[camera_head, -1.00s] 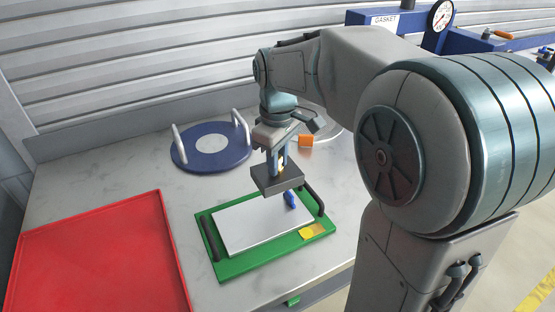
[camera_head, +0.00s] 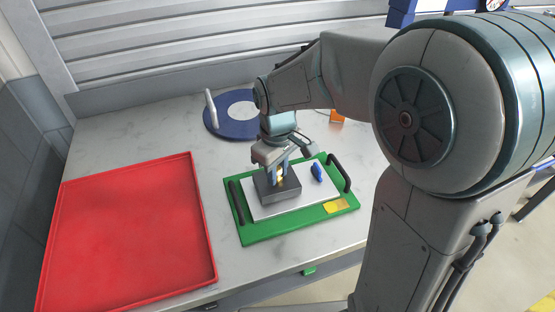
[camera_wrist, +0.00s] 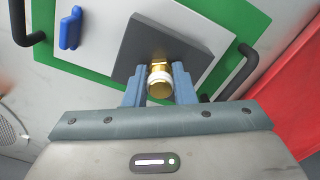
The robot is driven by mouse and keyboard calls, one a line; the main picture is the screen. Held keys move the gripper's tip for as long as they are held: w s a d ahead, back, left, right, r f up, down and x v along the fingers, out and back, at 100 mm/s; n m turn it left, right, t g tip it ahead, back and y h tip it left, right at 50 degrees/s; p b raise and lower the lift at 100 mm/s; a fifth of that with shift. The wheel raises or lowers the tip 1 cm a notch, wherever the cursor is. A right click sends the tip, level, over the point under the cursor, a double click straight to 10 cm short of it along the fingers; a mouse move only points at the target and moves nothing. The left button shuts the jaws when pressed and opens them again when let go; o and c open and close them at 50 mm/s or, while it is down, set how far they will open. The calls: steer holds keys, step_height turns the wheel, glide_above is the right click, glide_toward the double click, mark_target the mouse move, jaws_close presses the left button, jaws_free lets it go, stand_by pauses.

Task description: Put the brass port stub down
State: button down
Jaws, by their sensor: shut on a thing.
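The brass port stub (camera_head: 280,178) is a short gold cylinder with a white ring, on a dark grey square block (camera_head: 284,192). My gripper (camera_head: 276,172) is shut on the brass part; in the wrist view, the fingers (camera_wrist: 158,84) sit either side of the stub (camera_wrist: 160,77). The block (camera_wrist: 160,45) moves with the stub. It is upright, over the white plate (camera_head: 258,212) on the green tray (camera_head: 262,233). I cannot tell whether its underside touches the plate.
A small blue piece (camera_head: 316,172) stands on the white plate beside the block. The green tray has black handles (camera_head: 340,172). A large empty red tray (camera_head: 130,235) lies to the left. A blue disc (camera_head: 225,120) and an orange block (camera_head: 337,117) are behind.

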steer(key=shift+f, duration=0.1)
stand_by(0.3)
steer(key=c, duration=1.6)
jaws_free()
steer(key=shift+f, duration=0.25)
steer(key=o, duration=0.4)
step_height(320, 180, up, 12)
steer(key=s+d+f+m+t, duration=0.3)
steer(key=s+d+f+m, duration=0.3)
steer(key=s+d+m, duration=0.3)
steer(key=s+d, duration=0.3)
steer(key=shift+s, duration=0.4)
